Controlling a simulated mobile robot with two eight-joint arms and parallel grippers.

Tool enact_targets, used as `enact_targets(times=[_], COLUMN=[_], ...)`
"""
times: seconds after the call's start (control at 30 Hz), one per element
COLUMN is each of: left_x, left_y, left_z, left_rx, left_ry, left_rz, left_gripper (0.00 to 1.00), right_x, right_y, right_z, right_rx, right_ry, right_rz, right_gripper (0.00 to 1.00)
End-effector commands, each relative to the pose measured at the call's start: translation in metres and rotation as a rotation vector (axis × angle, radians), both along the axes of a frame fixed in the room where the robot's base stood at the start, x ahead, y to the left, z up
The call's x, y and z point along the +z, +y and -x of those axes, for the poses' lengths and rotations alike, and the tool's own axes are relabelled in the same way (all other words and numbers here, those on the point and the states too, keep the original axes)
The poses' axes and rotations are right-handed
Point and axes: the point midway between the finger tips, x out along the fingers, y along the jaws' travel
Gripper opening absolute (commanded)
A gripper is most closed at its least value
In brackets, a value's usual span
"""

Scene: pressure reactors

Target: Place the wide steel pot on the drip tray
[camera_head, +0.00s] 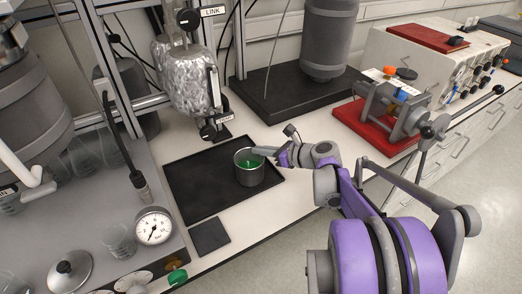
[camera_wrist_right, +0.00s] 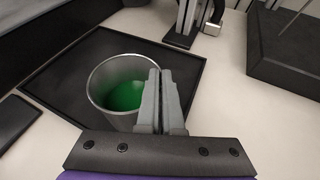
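The wide steel pot (camera_head: 249,170) is an open grey cylinder with green contents. It is upright over the right part of the black drip tray (camera_head: 195,205), inside the tray's outline; I cannot tell whether its base touches. My right gripper (camera_head: 261,152) reaches in from the right at the pot's rim. In the right wrist view, the pot (camera_wrist_right: 110,72) is left of the right gripper (camera_wrist_right: 165,75), whose two fingers are nearly together with the pot's wall between them. The tray (camera_wrist_right: 60,75) spreads around the pot. My left gripper is out of view.
A small dark square pad (camera_head: 209,236) lies in front of the tray. A foil-wrapped vessel (camera_head: 186,82) stands behind it, and a pressure gauge (camera_head: 154,226) is at the left. A black base (camera_head: 300,100) and a red-based clamp device (camera_head: 385,130) are at the right.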

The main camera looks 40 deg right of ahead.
Motion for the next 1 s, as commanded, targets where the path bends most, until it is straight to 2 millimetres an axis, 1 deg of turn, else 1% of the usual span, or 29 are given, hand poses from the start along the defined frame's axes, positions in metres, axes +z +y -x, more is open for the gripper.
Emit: enact_targets(times=[0.13,0.2,0.3,0.57,0.67,0.77,0.87,1.0], left_x=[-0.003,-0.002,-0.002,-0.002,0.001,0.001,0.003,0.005], left_y=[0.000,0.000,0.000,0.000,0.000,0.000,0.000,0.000], left_z=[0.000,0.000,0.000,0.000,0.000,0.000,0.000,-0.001], left_rx=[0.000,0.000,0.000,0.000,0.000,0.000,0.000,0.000], left_ry=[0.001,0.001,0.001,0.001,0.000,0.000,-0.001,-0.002], left_rz=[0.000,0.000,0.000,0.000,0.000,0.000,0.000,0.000], left_gripper=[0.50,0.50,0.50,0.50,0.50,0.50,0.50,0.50], right_x=[-0.003,-0.003,-0.003,-0.002,0.002,0.006,0.014,0.026], right_y=[0.000,0.000,0.000,0.000,0.000,-0.002,-0.006,-0.012], right_z=[0.000,0.000,0.000,0.000,0.001,0.012,0.030,0.059], right_rx=[0.000,0.000,0.000,0.000,0.000,-0.002,-0.005,-0.006], right_ry=[-0.001,0.000,0.000,0.000,0.000,0.000,-0.001,-0.001], right_rz=[-0.001,0.000,0.000,0.000,0.000,0.000,0.000,0.000], right_gripper=[0.00,0.16,0.33,0.33,0.33,0.33,0.33,0.33])
